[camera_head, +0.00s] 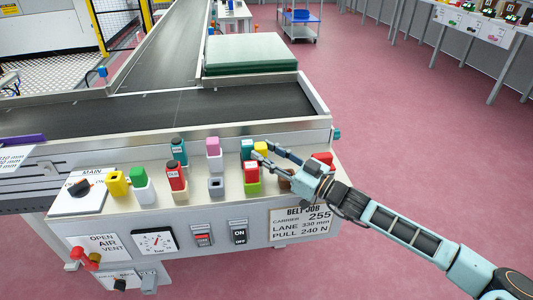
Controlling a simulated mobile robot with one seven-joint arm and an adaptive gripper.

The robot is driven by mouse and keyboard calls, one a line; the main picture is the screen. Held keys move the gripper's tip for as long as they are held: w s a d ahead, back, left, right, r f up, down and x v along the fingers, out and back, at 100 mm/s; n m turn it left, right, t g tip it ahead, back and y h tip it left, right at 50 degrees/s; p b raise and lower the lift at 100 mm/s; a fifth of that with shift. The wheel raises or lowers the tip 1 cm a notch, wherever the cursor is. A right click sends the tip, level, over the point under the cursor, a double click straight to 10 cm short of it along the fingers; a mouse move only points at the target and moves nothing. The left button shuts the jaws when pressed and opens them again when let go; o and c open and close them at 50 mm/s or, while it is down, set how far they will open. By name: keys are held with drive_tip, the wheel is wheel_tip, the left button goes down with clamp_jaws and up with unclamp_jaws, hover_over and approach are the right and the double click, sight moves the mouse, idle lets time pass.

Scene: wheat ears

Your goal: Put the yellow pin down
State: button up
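The yellow pin (261,148) is a small yellow block at the back right of the control panel. My gripper (263,150) reaches in from the right, and its two thin fingers close around the yellow pin. The pin's lower part is hidden behind a finger and the red pin in front, so I cannot tell whether it touches the panel. A second yellow piece (116,183) stands at the panel's left, beside a green pin (138,177) in a white holder.
A teal pin (247,146) stands just left of my gripper. A red pin (250,172) sits in a lime holder in front. The conveyor (180,108) runs behind the panel.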

drive_tip(key=p+v, duration=0.2)
drive_tip(key=v, duration=1)
